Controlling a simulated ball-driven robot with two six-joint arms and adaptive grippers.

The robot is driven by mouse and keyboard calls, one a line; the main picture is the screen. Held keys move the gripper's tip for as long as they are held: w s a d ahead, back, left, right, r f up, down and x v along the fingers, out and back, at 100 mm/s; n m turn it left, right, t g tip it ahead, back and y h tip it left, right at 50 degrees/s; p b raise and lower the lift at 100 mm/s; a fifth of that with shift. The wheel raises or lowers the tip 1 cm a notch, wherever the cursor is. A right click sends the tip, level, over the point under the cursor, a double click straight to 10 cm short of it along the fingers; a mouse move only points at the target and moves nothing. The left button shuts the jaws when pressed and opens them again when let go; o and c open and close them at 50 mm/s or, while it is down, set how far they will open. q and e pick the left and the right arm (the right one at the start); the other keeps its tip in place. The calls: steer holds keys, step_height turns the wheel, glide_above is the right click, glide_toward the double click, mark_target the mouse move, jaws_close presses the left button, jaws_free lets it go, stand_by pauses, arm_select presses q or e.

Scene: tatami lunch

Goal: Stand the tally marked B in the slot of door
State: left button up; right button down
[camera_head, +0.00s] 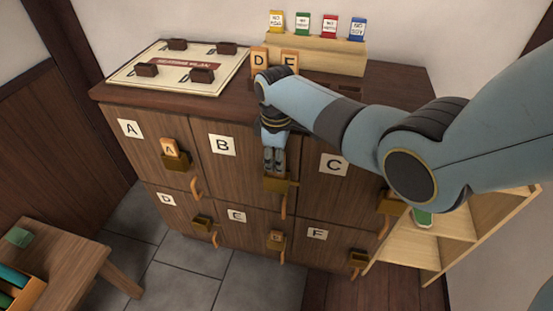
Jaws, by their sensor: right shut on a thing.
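My right gripper (273,160) reaches down in front of door B (224,165). It is shut on an orange tally, mostly hidden between the fingers, right at the brass slot (279,184) of that door. Its letter does not show, and I cannot tell whether it is seated in the slot. A tally marked A (170,148) stands in the slot of door A. Tallies D (259,61) and E (289,57) stand on the cabinet top. My left gripper is out of view.
A seating plan board (185,52) with dark blocks lies on the cabinet top. A wooden stand (335,57) holds several coloured cards behind. My right arm covers part of the top and door C (328,185). A light shelf (420,245) stands right; a low table (60,245) stands left.

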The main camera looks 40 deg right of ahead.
steer(key=shift+f, duration=0.4)
steer(key=shift+f+b, duration=0.45)
steer(key=shift+f, duration=0.15)
